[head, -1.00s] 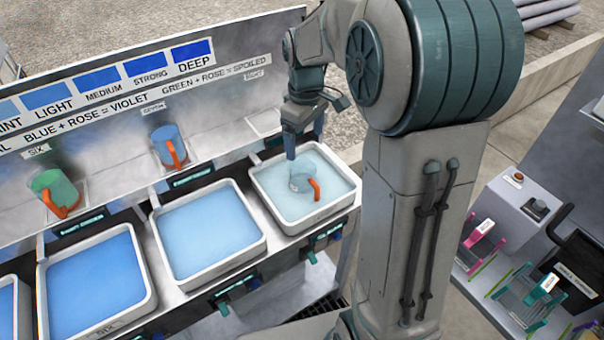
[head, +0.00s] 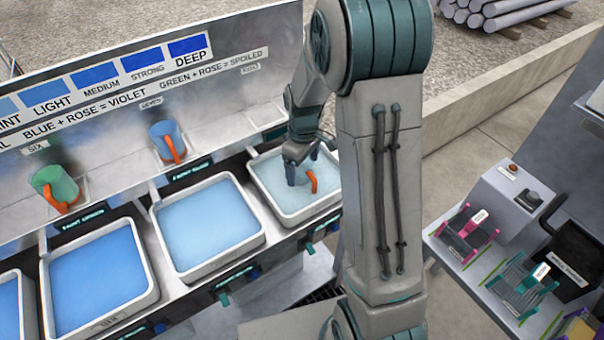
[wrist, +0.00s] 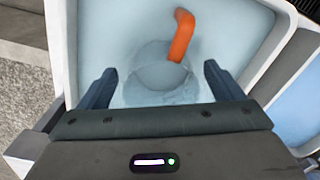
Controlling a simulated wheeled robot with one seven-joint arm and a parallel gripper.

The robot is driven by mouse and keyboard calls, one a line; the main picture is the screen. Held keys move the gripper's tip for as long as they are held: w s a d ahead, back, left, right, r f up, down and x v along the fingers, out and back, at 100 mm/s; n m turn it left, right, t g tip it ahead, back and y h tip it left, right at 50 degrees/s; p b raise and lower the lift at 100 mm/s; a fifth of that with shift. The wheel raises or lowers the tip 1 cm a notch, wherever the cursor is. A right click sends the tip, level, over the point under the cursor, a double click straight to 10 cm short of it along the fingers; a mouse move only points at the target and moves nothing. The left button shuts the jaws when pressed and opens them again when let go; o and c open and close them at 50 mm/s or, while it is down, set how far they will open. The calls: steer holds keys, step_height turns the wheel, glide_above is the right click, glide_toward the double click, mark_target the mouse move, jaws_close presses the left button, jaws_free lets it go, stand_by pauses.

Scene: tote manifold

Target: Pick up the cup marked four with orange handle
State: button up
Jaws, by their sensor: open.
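A cup with an orange handle (wrist: 182,36) sits in the pale blue liquid of the right-hand tote (head: 268,203). Its round, clear-looking body (wrist: 160,68) is the same tint as the liquid, and no number on it can be read. In the head view my gripper hides most of the cup, and the handle (head: 312,182) shows at its right. My gripper (wrist: 162,84) is open and empty, low over the tote. In the wrist view the cup body lies just beyond and between its two fingertips, with the handle pointing away. I cannot tell whether the fingers touch the cup.
A green cup (head: 55,184) and a blue cup (head: 166,140), both with orange handles, stand on the shelf to the left. More totes with bluer liquid (head: 205,222) line up to the left. The tote's raised rims surround my gripper. A side bench (head: 480,262) holds several racks.

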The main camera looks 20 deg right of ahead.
steer(key=shift+f, duration=0.6)
steer(key=c, duration=1.2)
steer(key=shift+o, duration=0.2)
steer(key=shift+r, duration=0.15)
